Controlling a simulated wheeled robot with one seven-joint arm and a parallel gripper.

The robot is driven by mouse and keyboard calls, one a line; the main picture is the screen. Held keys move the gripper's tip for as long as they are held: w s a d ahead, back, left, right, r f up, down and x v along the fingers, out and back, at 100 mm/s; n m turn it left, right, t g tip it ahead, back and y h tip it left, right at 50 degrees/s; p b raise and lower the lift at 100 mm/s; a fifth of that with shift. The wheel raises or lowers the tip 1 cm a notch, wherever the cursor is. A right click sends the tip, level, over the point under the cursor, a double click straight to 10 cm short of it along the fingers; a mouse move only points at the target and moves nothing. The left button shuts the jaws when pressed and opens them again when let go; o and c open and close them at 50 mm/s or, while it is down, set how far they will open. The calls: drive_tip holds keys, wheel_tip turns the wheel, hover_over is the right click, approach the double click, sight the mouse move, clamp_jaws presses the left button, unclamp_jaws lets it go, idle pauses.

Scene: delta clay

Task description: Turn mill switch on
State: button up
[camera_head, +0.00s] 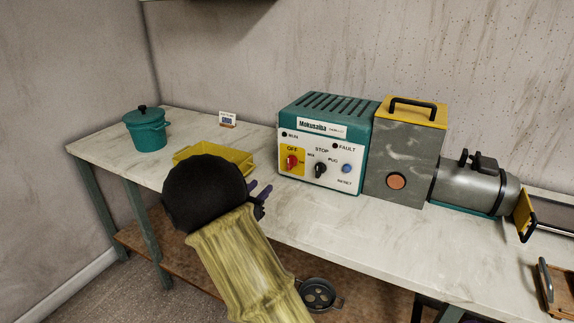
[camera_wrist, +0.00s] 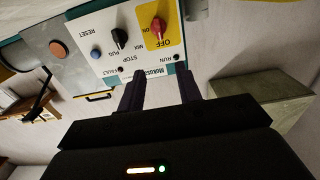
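The mill's control box (camera_head: 322,122) is teal with a white front panel and stands on the table against the wall. A red rotary switch (camera_head: 291,162) sits on a yellow plate marked OFF and ON at the panel's left. In the wrist view, which is upside down, the red switch (camera_wrist: 158,27) shows clearly; its exact setting I cannot tell. My gripper (camera_head: 262,198) is in front of the box, to the left of and below the switch in the head view. In the wrist view my gripper (camera_wrist: 160,80) has its two dark fingers apart, empty, and not touching the switch.
A black selector knob (camera_head: 320,171) and a blue reset button (camera_head: 346,169) are right of the switch. A grey mill housing (camera_head: 408,155) and barrel (camera_head: 470,187) stand further right. A yellow tray (camera_head: 240,157) and teal pot (camera_head: 149,133) are at left.

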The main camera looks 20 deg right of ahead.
sight(288, 160)
drive_tip(key=b+x, duration=0.1)
drive_tip(key=x, duration=1.6)
drive_tip(key=shift+w+d, duration=0.2)
clamp_jaws()
